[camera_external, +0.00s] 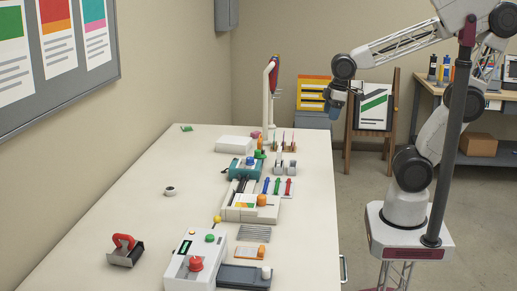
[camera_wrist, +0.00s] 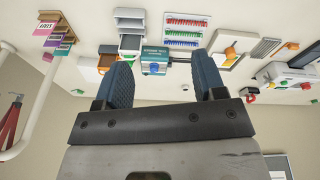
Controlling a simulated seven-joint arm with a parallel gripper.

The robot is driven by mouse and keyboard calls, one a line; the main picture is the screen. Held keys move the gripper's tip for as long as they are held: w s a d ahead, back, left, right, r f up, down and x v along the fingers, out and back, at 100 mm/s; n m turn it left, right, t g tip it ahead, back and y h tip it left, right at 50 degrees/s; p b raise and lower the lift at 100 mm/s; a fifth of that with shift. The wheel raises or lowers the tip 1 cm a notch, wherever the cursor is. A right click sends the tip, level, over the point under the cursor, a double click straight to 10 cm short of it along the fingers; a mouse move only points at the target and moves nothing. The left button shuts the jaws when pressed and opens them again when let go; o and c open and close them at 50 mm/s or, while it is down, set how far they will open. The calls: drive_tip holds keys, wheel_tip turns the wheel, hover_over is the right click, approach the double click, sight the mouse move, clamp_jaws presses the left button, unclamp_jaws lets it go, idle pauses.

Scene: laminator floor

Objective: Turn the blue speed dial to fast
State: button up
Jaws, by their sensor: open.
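The blue speed dial (camera_wrist: 154,67) sits on the front of a teal box (camera_wrist: 155,52) with a printed top panel, in the wrist view. The teal box (camera_external: 243,170) also stands towards the far half of the table in the external view, with the blue dial (camera_external: 250,161) small on it. Its pointer setting is too small to read. My gripper (camera_external: 335,98) hangs in the air to the right of the table, apart from the box. In the wrist view my gripper (camera_wrist: 161,62) has its two blue fingers spread with nothing between them; the dial shows beyond them.
A white table (camera_external: 115,205) carries several devices along its right side. A white box (camera_external: 236,144) lies behind the teal box, and a tall white stand (camera_external: 267,105) rises at the far end. A beige machine with an orange knob (camera_external: 261,200) stands nearer. The table's left side is mostly clear.

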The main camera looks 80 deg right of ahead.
drive_tip(key=w+f+n+g, duration=0.1)
drive_tip(key=w+f+n, duration=0.2)
drive_tip(key=w+n, duration=1)
drive_tip(key=n+g, duration=0.1)
drive_tip(key=n, duration=0.6)
hover_over(250, 158)
wheel_tip(250, 158, down, 10)
drive_tip(key=shift+d+f, duration=0.15)
drive_tip(key=shift+f, duration=0.15)
drive_tip(key=shift+f, duration=3.75)
drive_tip(key=c, duration=0.9)
